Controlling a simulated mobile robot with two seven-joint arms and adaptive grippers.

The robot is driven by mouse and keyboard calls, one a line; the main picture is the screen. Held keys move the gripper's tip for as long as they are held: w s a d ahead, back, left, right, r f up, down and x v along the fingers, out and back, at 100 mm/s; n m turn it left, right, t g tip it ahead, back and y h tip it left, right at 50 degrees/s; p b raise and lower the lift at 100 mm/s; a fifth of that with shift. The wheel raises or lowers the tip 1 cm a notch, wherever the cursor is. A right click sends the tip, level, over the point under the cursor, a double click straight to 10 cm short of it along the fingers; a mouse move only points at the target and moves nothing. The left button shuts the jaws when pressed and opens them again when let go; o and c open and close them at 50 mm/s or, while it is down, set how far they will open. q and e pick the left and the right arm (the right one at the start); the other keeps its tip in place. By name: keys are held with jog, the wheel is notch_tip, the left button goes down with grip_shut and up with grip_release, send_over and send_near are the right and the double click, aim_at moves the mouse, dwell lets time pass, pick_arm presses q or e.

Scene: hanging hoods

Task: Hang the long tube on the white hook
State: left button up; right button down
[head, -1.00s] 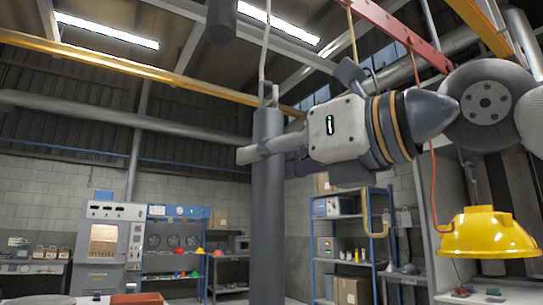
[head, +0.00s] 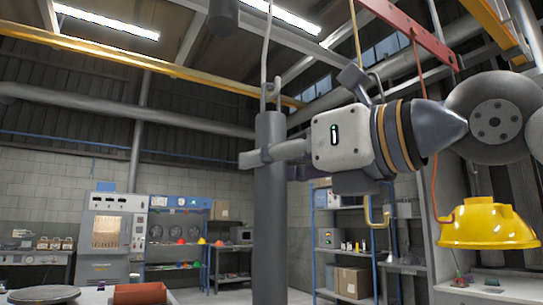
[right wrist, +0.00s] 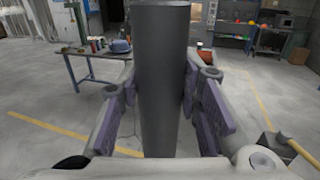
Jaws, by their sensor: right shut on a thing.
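The long tube (head: 269,215) is a dark grey cylinder, upright in the middle of the head view, with a small metal loop (head: 277,92) on its top. My right gripper (head: 262,155) is shut around its upper part. In the right wrist view the tube (right wrist: 163,80) stands between the purple-grey finger pads. The white hook (head: 264,92) hangs on a thin pale cord from above. Its lower end is beside the loop, just left of it in the picture. I cannot tell whether they touch or differ in depth. My left gripper is not in view.
A yellow hook (head: 377,218) hangs right of the tube, behind my arm. A yellow hood (head: 488,224) hangs by an orange hook (head: 436,190) at the right. Shelves (head: 180,235) and a grey machine (head: 109,240) stand at the back. Air around the tube is mostly clear.

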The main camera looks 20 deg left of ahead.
jog(key=shift+f, duration=0.4)
jog(key=c, duration=1.1)
grip_release()
jog(key=shift+f, duration=0.15)
jog(key=v, duration=1.2)
